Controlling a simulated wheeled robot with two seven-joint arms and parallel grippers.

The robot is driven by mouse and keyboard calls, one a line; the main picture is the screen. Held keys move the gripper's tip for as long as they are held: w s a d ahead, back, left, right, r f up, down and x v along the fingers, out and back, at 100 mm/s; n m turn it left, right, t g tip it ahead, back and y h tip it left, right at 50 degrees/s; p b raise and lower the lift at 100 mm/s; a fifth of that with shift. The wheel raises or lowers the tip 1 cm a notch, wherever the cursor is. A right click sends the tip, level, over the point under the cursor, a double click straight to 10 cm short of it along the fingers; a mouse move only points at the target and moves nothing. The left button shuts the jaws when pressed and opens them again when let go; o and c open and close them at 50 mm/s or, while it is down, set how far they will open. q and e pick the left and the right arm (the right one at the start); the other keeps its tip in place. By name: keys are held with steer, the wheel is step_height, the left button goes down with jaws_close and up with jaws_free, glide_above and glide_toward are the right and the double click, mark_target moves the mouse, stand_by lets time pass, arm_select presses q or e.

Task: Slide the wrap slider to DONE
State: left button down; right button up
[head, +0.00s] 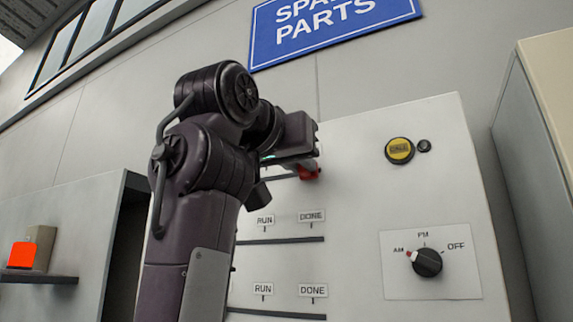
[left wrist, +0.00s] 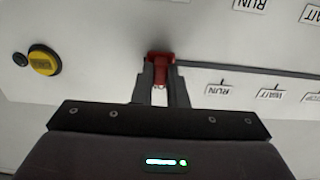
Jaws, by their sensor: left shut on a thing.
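A red slider knob (head: 309,172) sits at the right end of the top slot on the white panel in the head view. My left gripper (head: 304,160) is at the panel, and its jaws hold the knob. In the left wrist view, which is turned over, the red knob (left wrist: 160,61) is between the fingers of my left gripper (left wrist: 159,80), at the left end of the slot (left wrist: 240,69). Upside-down RUN (left wrist: 219,90) and WAIT labels stand along this slot. Any label directly at the knob is hidden by the gripper. My right gripper is not in view.
Two lower slots (head: 282,240) with RUN and DONE labels run below. A yellow button (head: 399,151) is right of the knob, and a black rotary dial (head: 428,262) is lower right. My left arm covers the panel's left part.

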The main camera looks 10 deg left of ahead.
arm_select(q)
steer(key=shift+d, duration=0.1)
steer(key=c, duration=1.5)
jaws_free()
steer(key=shift+w+d, duration=0.1)
steer(key=shift+d, duration=0.1)
steer(key=shift+o, duration=0.3)
steer(key=shift+d, duration=0.1)
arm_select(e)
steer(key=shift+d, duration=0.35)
